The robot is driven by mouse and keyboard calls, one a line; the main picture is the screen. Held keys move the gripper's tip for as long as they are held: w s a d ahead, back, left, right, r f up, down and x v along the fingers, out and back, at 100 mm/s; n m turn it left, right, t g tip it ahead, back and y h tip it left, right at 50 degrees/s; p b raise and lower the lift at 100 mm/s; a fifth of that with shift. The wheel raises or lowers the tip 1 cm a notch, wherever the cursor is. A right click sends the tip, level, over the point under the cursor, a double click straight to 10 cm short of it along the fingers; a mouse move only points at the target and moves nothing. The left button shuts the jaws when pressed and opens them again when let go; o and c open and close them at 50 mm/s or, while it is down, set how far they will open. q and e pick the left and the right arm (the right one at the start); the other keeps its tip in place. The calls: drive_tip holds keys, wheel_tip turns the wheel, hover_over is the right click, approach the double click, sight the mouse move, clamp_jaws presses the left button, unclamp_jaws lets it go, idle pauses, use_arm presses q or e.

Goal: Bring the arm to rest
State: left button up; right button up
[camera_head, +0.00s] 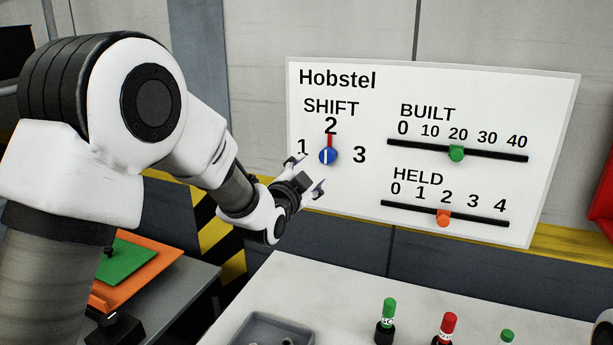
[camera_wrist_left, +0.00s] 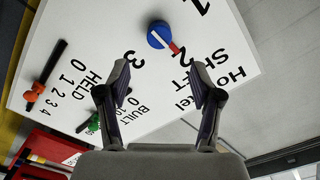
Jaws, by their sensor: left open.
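My left arm reaches in from the left in the head view. My left gripper (camera_head: 305,176) is open and empty in front of the white board (camera_head: 345,220), close to the blue shift knob (camera_head: 327,156). The knob's red pointer is at 2. In the left wrist view the open fingers of my left gripper (camera_wrist_left: 160,85) frame the board, with the blue knob (camera_wrist_left: 160,35) beyond the fingertips and apart from them. My right gripper is not in view.
The green BUILT slider (camera_head: 456,153) is at about 20 and the orange HELD slider (camera_head: 443,218) at about 2.

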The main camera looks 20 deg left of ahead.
use_arm(q)
drive_tip(key=shift+s+f, duration=0.1)
drive_tip(key=shift+s, duration=0.55)
